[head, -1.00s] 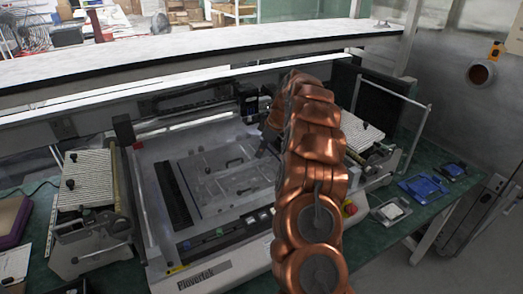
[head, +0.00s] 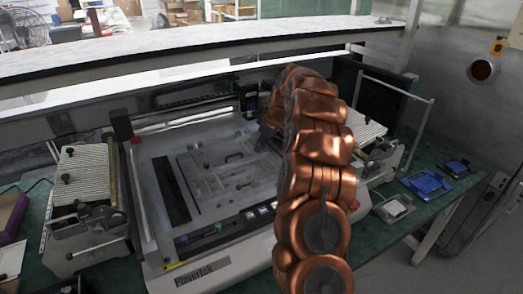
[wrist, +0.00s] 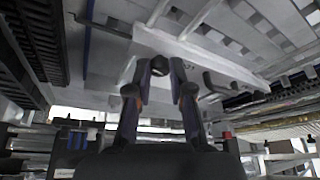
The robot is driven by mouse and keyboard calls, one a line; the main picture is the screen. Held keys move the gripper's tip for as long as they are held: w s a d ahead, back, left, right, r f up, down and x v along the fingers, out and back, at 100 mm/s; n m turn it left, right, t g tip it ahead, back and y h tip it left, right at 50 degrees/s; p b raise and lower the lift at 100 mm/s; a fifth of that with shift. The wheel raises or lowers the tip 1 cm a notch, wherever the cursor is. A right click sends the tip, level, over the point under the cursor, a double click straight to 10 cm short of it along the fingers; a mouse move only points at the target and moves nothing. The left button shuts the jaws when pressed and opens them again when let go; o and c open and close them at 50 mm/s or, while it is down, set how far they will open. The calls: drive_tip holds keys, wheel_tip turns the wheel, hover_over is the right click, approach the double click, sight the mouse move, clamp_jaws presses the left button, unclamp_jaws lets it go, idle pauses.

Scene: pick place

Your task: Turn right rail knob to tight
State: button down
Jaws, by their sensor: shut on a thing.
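In the wrist view, my gripper (wrist: 160,78) has its two dark fingers closed in on a small dark round knob (wrist: 159,66), one finger on each side. The knob sits against a pale grey plate (wrist: 110,60). In the head view, my gripper (head: 268,138) is low over the right part of the grey machine bed, mostly hidden behind my copper-coloured arm. The knob between the fingers cannot be made out there. Whether the knob is loose or tight cannot be told.
The grey machine (head: 215,268) stands on a green bench. Its bed carries small handles (head: 235,157) and a black strip (head: 172,190). A ribbed feeder tray (head: 85,172) is at left; a blue tray (head: 427,185) lies at right. A white shelf (head: 200,50) crosses behind.

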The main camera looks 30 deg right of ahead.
drive_tip(key=m+h+b, duration=0.1)
drive_tip(key=m+b, duration=0.1)
drive_tip(key=m+h+b, duration=0.1)
drive_tip(key=m, duration=0.2)
drive_tip(key=shift+s+a+f+t+b, duration=0.1)
drive_tip(key=shift+a+f+t+b, duration=0.05)
drive_tip(key=shift+t+b, duration=0.2)
drive_tip(key=m+b, duration=0.1)
drive_tip(key=m, duration=0.1)
drive_tip(key=m+h+b, duration=0.1)
drive_tip(key=m, duration=0.1)
drive_tip(key=m+g+h+b, duration=0.1)
drive_tip(key=m+b, duration=0.1)
drive_tip(key=shift+a+m, duration=0.25)
drive_tip(key=shift+m, duration=0.15)
drive_tip(key=m+b, duration=0.1)
drive_tip(key=m+h+b, duration=0.1)
drive_tip(key=m, duration=0.1)
drive_tip(key=m+g+b, duration=0.1)
drive_tip(key=shift+w+a+m+h, duration=0.1)
drive_tip(key=shift+w+m+h, duration=0.2)
drive_tip(key=shift+a+m+g+h+b, duration=0.15)
drive_tip(key=shift+m+g+b, duration=0.3)
drive_tip(key=shift+m, duration=0.55)
drive_tip(key=shift+d+m+g+h+b, duration=0.15)
drive_tip(key=shift+m+g+b, duration=0.25)
drive_tip(key=shift+m, duration=0.6)
drive_tip(key=shift+w+a+m, duration=0.1)
drive_tip(key=shift+m, duration=0.2)
